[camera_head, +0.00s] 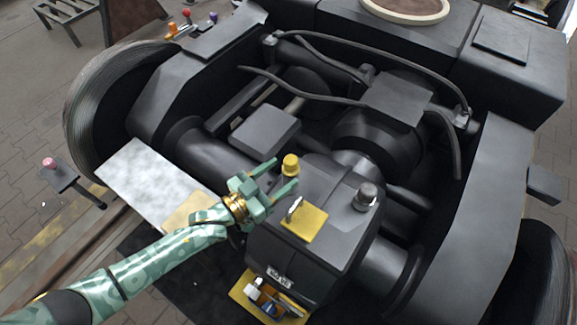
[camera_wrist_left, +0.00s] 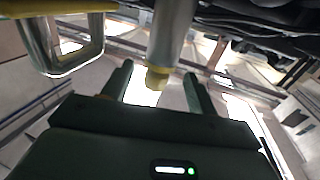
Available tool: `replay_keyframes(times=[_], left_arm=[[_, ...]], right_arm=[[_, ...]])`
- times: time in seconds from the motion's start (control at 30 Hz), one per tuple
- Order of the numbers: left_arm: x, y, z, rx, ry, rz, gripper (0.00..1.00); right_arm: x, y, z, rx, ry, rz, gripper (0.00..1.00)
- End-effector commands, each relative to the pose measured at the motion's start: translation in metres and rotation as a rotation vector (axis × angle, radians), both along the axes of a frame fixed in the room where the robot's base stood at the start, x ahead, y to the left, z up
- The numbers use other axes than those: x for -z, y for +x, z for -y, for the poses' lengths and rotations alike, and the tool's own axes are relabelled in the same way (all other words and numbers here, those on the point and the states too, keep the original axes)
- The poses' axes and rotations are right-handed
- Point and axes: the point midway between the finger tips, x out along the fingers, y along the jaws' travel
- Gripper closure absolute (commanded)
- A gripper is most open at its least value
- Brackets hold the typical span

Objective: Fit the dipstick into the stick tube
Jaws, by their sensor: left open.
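A yellow knob (camera_head: 290,163) stands on the top of the dark gear case (camera_head: 336,185) in the head view. In the left wrist view, a yellow end (camera_wrist_left: 157,78) on a grey upright cylinder (camera_wrist_left: 172,35) shows between my fingers. I cannot tell whether this is the dipstick's head or the stick tube's top; no bare stick shows. My left gripper (camera_head: 286,172) is open, its two fingers (camera_wrist_left: 157,69) on either side of the yellow knob. Contact cannot be made out. My right gripper is not in view.
A yellow plate with a metal loop (camera_head: 304,222) and a grey round cap (camera_head: 366,196) are close by on the case. A yellow tray (camera_head: 242,290) with small items hangs in front. A pale board (camera_head: 150,185) lies left. Dark hoses (camera_head: 310,90) and frame beams surround the case.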

Motion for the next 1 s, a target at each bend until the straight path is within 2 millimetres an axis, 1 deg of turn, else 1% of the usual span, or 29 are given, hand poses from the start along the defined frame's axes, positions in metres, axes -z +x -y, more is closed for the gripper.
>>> replay_keyframes(times=[0.03,0.2,0.3,0.43,0.63,1.0], left_arm=[[-0.006,-0.009,-0.011,-0.001,0.003,0.002,0.42],[-0.005,-0.041,-0.047,0.0,0.003,0.002,0.42],[-0.004,-0.057,-0.065,-0.001,0.001,0.001,0.42],[-0.003,-0.072,-0.082,0.0,0.002,0.001,0.42],[-0.001,-0.083,-0.093,0.0,0.0,0.0,0.42],[-0.001,-0.083,-0.093,0.0,-0.001,0.0,0.42]], right_arm=[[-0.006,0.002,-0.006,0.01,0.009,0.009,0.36],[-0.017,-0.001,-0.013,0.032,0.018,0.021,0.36],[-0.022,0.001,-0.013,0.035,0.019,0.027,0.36],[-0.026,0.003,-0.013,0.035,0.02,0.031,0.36],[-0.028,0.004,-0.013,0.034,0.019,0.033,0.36],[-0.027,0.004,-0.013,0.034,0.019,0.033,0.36]])
